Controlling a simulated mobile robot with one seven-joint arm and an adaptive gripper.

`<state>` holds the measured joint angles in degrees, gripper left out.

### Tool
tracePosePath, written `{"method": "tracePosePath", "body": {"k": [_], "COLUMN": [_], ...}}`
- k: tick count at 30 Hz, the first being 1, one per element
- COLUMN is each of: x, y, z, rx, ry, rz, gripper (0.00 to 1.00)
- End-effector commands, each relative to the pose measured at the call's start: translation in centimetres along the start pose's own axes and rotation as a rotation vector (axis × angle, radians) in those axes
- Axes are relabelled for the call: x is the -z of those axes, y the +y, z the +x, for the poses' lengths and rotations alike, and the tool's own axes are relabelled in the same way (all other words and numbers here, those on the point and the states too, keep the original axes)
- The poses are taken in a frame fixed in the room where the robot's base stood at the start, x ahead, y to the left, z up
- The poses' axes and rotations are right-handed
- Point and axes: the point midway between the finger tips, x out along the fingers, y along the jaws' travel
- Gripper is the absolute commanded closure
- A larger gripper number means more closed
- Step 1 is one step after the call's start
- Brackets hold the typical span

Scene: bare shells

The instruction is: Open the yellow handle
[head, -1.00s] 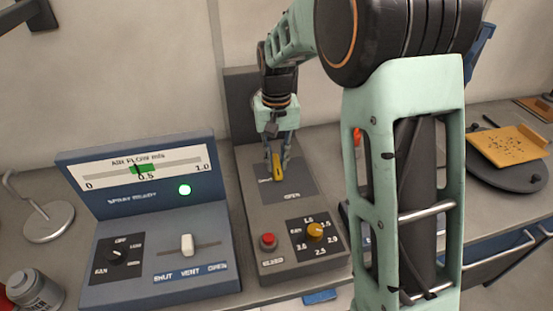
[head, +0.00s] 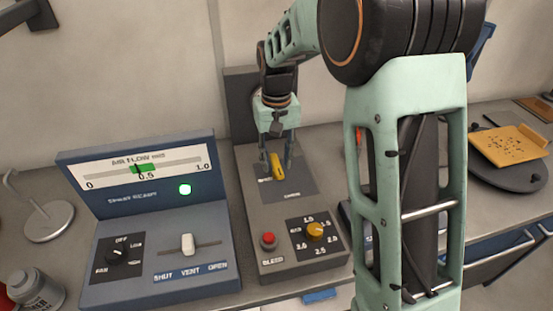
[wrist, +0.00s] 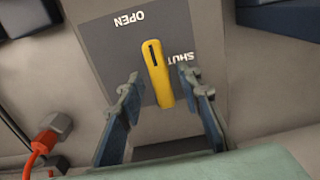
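The yellow handle (head: 277,166) is a short bar on a dark grey plate (head: 300,181) of the middle console. It also shows in the wrist view (wrist: 159,80), with a dark slot near one end. The word SHUT (wrist: 183,65) is beside it, partly hidden by a finger, and OPEN (wrist: 126,19) is off its slotted end. My gripper (head: 277,169) points down over the plate. In the wrist view my gripper (wrist: 160,84) is open, with one finger on each side of the handle. A gap shows on the left; the right finger is closer, and contact is unclear.
The same console has a red bleed button (head: 268,240) and an orange knob (head: 315,230) in front. A blue air-flow panel (head: 155,275) with a lit green lamp (head: 185,189) stands left. An orange plug (wrist: 45,141) shows at lower left in the wrist view.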

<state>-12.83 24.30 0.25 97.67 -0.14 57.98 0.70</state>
Motion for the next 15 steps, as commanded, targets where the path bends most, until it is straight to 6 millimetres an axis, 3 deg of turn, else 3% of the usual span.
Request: {"method": "tracePosePath", "body": {"k": [8, 11, 15], "x": [0.0, 0.1, 0.1], "y": [0.0, 0.0, 0.0], "z": [-0.1, -0.9, -3.4], "rx": [0.000, 0.000, 0.000], "ry": [0.000, 0.002, 0.005], "rz": [0.001, 0.001, 0.002], "gripper": [0.67, 0.67, 0.67]}}
